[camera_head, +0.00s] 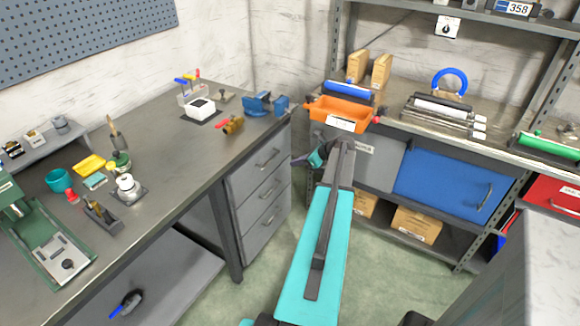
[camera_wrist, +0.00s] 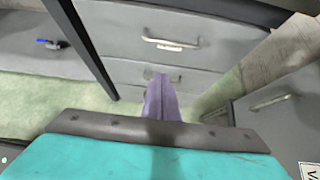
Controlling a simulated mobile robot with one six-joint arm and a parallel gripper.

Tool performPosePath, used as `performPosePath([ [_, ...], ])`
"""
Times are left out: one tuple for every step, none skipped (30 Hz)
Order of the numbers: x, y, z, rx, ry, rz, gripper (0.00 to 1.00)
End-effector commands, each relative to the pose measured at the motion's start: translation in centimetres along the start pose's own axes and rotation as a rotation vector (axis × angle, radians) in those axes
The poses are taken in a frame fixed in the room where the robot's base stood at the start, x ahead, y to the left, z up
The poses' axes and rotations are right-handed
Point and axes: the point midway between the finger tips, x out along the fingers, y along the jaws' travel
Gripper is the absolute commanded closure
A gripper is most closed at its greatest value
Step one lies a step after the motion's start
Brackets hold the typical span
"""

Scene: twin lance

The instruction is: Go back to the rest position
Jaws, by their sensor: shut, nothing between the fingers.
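My arm, with its teal and dark grey link, reaches up through the middle of the head view. My gripper (camera_head: 298,162) is at its far end, in front of the shelf and to the right of the workbench (camera_head: 165,150). In the wrist view, my gripper (camera_wrist: 161,80) shows as two purple fingers lying together, shut and empty. Behind the fingers in that view is the grey drawer cabinet (camera_wrist: 135,72) with its handles. It cannot be told how far the fingertips are from the drawer fronts.
An orange bin (camera_head: 338,112) sits on the shelf just beyond my arm. A blue cabinet door (camera_head: 440,180) is to its right. A blue vise (camera_head: 256,103) stands near the bench corner. A pale block (camera_head: 525,270) is at lower right. Green floor shows on both sides of my arm.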

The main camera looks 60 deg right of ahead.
Motion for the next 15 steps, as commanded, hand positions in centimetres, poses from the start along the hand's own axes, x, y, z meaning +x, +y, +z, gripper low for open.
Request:
performPosePath([
  [-0.48, 0.03, -0.07, 0.000, 0.000, -0.001, 1.00],
  [-0.70, 0.03, -0.06, 0.000, 0.000, -0.001, 1.00],
  [-0.95, 0.02, -0.05, 0.000, 0.000, -0.001, 1.00],
  [-1.09, 0.02, -0.04, 0.000, 0.000, -0.001, 1.00],
  [-1.21, 0.02, -0.02, 0.000, 0.000, -0.001, 1.00],
  [-1.31, 0.02, -0.01, 0.000, 0.000, 0.000, 1.00],
  [-1.36, 0.03, 0.01, 0.000, 0.000, 0.000, 1.00],
  [-1.38, 0.03, 0.02, -0.001, 0.000, 0.000, 1.00],
  [-1.39, 0.02, 0.02, -0.001, 0.001, 0.000, 1.00],
  [-1.39, 0.02, 0.03, -0.001, 0.001, 0.000, 1.00],
  [-1.38, 0.03, 0.03, -0.001, 0.001, 0.001, 1.00],
  [-1.37, 0.03, 0.04, -0.001, 0.001, 0.001, 1.00],
  [-1.36, 0.03, 0.04, -0.001, 0.001, 0.001, 1.00],
  [-1.35, 0.03, 0.04, -0.001, 0.001, 0.001, 1.00],
  [-1.34, 0.04, 0.05, -0.001, 0.001, 0.001, 1.00],
])
